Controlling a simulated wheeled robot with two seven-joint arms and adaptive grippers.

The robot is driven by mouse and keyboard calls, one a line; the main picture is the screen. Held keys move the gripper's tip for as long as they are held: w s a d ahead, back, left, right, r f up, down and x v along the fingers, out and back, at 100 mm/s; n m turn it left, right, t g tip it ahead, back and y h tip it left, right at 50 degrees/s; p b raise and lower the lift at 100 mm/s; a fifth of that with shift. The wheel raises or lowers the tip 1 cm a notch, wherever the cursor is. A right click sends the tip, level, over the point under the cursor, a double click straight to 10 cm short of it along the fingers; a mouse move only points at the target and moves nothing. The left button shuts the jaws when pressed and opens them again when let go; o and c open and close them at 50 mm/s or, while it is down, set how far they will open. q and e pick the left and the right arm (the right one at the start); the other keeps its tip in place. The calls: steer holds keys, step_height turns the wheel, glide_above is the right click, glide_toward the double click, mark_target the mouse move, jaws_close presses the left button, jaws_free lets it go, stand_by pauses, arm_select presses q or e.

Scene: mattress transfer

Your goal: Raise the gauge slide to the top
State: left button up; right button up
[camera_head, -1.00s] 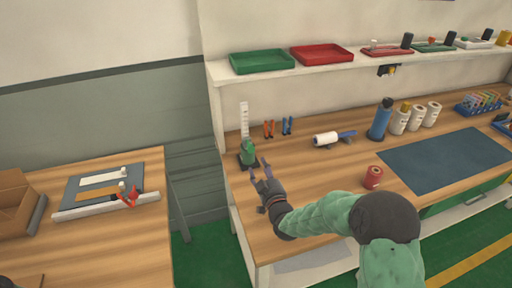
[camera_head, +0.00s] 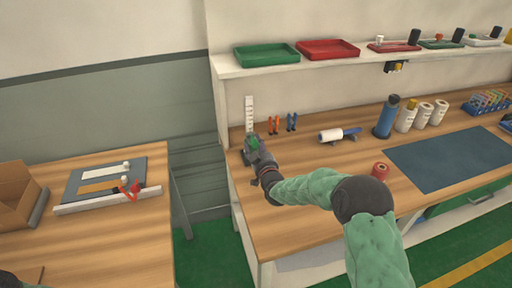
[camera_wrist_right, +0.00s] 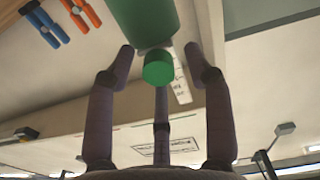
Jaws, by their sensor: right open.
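The gauge stands at the left end of the workbench, with an upright white scale (camera_head: 249,112) and a green slide (camera_head: 253,142) low on it. My right gripper (camera_head: 252,149) is at the slide and hides much of the gauge's lower part. In the right wrist view, the green slide (camera_wrist_right: 145,20) has a round green knob (camera_wrist_right: 158,68) pointing towards me. My open right fingers (camera_wrist_right: 163,58) stand to either side of the knob, with gaps showing. The white scale (camera_wrist_right: 181,88) shows behind it. My left gripper is not in view.
A white roll (camera_head: 331,135), a blue bottle (camera_head: 387,118) and a red spool (camera_head: 380,170) are farther right. A shelf (camera_head: 300,66) with trays runs above the bench.

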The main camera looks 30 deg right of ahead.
jaws_close()
step_height(320, 180, up, 13)
steer(key=p, duration=0.4)
steer(key=shift+r, duration=0.15)
steer(key=shift+d+r, duration=0.1)
jaws_free()
steer(key=shift+f, duration=0.2)
steer(key=v, duration=1.2)
